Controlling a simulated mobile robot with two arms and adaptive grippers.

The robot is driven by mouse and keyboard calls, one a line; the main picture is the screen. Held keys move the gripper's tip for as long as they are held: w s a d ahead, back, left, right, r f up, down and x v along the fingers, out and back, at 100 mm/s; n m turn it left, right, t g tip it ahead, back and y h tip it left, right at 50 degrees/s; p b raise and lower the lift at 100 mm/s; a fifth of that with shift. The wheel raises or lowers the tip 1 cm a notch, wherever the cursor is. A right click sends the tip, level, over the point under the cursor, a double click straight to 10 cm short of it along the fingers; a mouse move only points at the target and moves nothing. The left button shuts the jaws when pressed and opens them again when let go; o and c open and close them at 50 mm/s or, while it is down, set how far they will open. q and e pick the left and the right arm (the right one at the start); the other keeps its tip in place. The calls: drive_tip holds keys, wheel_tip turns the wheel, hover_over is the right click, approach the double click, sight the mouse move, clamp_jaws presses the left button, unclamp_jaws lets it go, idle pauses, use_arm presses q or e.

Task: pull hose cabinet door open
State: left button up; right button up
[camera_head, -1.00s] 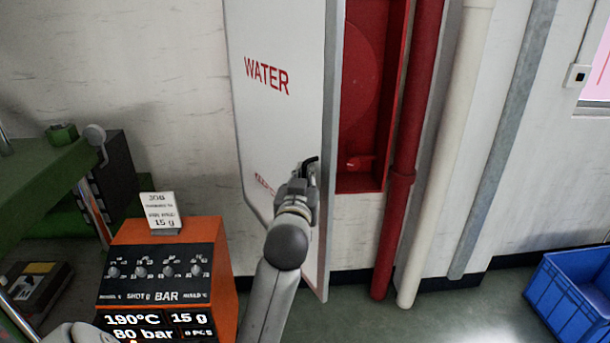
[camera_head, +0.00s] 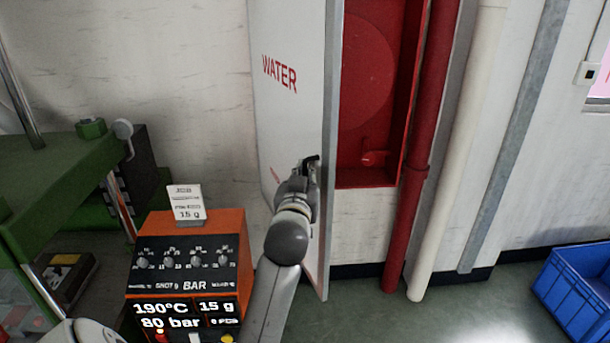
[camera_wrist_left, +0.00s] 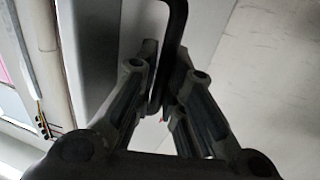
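The hose cabinet door (camera_head: 292,110) is a white panel with red WATER lettering. It stands partly open towards me, hiding the left part of the red cabinet (camera_head: 368,150), whose inside shows to its right. My left gripper (camera_head: 309,168) is at the door's lower part, near its free edge. In the left wrist view, its two fingers (camera_wrist_left: 160,85) are closed around a dark bent handle (camera_wrist_left: 174,25). The handle's tip shows above the gripper in the head view (camera_head: 312,159). My right gripper is not in view.
A red pipe (camera_head: 416,180) and a white pipe (camera_head: 448,180) run right of the cabinet. A blue crate (camera_head: 570,300) is at lower right.

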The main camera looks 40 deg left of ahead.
use_arm(q)
drive_tip(key=shift+o, duration=0.3)
drive_tip(key=shift+s+d, duration=0.1)
drive_tip(key=shift+s, duration=0.05)
drive_tip(key=v, duration=0.7)
drive_tip(key=shift+s, duration=0.1)
idle(0.3)
